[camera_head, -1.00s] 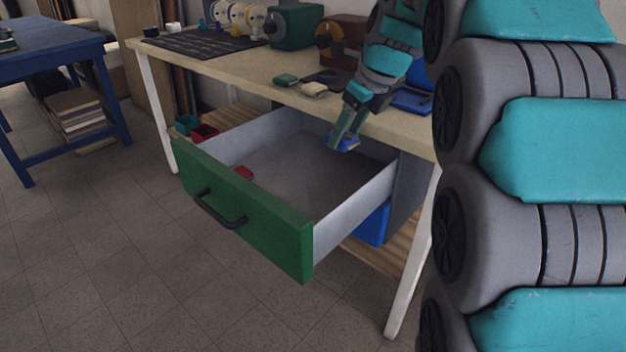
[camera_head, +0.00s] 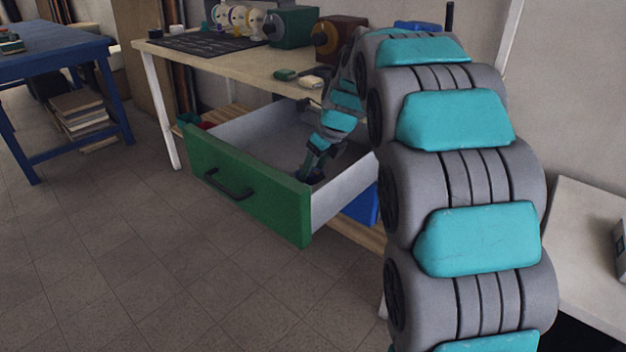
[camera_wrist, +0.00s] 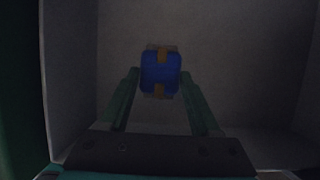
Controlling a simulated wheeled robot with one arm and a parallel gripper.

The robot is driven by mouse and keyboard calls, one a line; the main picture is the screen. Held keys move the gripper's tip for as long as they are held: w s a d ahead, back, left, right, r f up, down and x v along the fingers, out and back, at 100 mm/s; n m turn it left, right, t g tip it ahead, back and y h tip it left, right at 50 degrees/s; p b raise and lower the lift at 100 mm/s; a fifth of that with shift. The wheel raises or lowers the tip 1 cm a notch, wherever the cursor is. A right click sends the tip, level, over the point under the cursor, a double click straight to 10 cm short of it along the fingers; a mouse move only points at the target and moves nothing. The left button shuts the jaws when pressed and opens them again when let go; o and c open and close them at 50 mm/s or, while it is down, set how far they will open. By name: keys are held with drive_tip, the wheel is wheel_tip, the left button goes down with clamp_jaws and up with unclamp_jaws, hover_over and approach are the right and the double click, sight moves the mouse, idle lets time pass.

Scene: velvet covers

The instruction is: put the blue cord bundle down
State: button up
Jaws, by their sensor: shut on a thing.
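The blue cord bundle (camera_wrist: 160,73) has orange bands at its two ends and sits between the fingers in the wrist view. My gripper (camera_wrist: 160,84) is shut on it, one finger along each side. In the head view my gripper (camera_head: 312,176) is low inside the open drawer (camera_head: 246,187), near its front right corner. The bundle is small and dark there and mostly hidden by the fingers. The grey drawer floor lies under the bundle; I cannot tell whether the two touch.
The drawer's green front and grey side walls surround my gripper. The workbench (camera_head: 215,70) above holds a green machine (camera_head: 293,27), a brown machine (camera_head: 338,38) and a dark mat (camera_head: 205,43). A blue table (camera_head: 50,45) stands at the left. The drawer floor around the bundle looks clear.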

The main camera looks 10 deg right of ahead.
sight(317, 174)
drive_tip(key=shift+f, duration=1.75)
drive_tip(key=o, duration=1.4)
drive_tip(key=shift+f, duration=0.15)
drive_tip(key=shift+o, duration=0.2)
drive_tip(key=v, duration=1.2)
drive_tip(key=shift+r, duration=0.25)
drive_tip(key=shift+w, duration=0.1)
